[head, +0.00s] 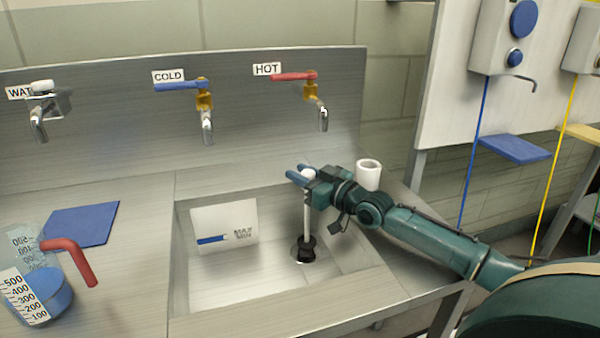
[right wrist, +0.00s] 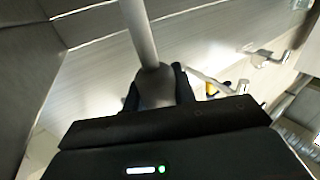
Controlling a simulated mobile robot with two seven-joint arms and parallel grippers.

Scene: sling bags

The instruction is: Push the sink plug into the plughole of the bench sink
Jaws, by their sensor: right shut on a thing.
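The sink plug (head: 306,242) is a black stopper on a thin pale upright rod with a pale round knob. My right gripper (head: 303,174) has blue fingertips and is shut on the knob, above the sink's right half. In the right wrist view, the knob (right wrist: 155,87) sits between my dark fingers, with the rod running away from it. The bench sink (head: 255,285) is a square steel basin. The black stopper is at the plughole (head: 301,259) in the basin floor; I cannot tell how deep it sits. My left gripper is out of view.
Behind the sink are a blue COLD tap (head: 207,100), a red HOT tap (head: 313,90) and another tap at left. A white card (head: 224,220) stands in the basin. A white cup (head: 369,172) stands beside my right wrist. A measuring jug (head: 40,290) stands at left.

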